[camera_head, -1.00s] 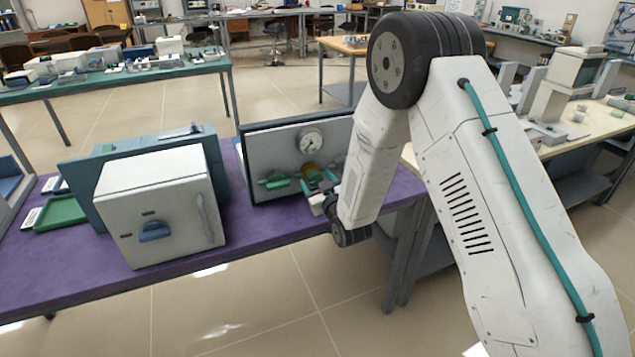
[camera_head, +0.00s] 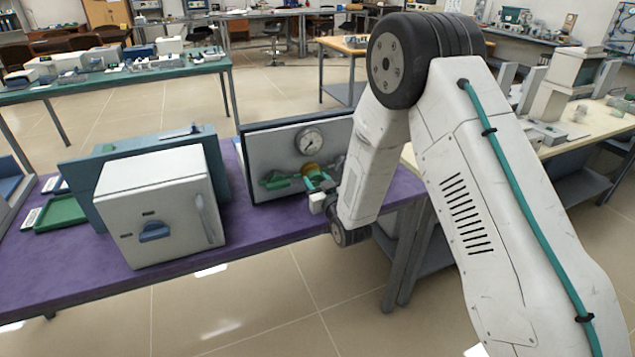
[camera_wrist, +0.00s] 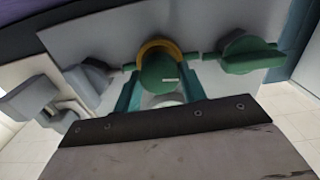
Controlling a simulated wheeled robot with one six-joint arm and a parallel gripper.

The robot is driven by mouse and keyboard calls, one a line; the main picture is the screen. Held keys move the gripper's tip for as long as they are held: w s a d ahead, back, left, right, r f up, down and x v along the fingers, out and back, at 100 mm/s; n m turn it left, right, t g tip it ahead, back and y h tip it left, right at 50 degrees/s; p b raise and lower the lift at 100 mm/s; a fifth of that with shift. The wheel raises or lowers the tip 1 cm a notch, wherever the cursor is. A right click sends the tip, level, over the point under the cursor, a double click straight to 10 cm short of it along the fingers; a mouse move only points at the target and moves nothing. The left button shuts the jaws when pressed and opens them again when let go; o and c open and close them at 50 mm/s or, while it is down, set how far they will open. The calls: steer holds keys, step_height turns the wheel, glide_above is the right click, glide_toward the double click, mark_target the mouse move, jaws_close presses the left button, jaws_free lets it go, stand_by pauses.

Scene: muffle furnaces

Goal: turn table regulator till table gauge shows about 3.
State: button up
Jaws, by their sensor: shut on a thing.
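The table gauge (camera_head: 309,141) is a round white dial on the upright panel; its needle is too small to read surely. Below it is the table regulator (camera_head: 311,169), a round knob with a yellow ring. In the wrist view the regulator (camera_wrist: 158,73) shows a green face inside the yellow ring. My gripper (camera_head: 319,182) is at the panel. In the wrist view my gripper (camera_wrist: 160,80) has a teal finger on each side of the regulator and is shut on it. The gauge is not visible in the wrist view.
A green valve handle (camera_head: 276,181) sits left of the regulator; it shows at right in the wrist view (camera_wrist: 248,55). Grey fittings (camera_wrist: 88,82) lie on the other side. A white furnace (camera_head: 160,205) and green tray (camera_head: 60,214) stand left on the purple table (camera_head: 265,228).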

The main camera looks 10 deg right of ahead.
steer(key=m, duration=1.1)
steer(key=shift+d+m, duration=0.1)
steer(key=shift+m, duration=0.2)
steer(key=m, duration=0.5)
steer(key=shift+f+m, duration=0.1)
steer(key=shift+m, duration=0.2)
steer(key=m, duration=0.4)
steer(key=shift+m, duration=0.4)
steer(key=o, duration=1)
steer(key=v, duration=0.7)
steer(key=shift+s+d, duration=0.1)
steer(key=shift+s, duration=0.3)
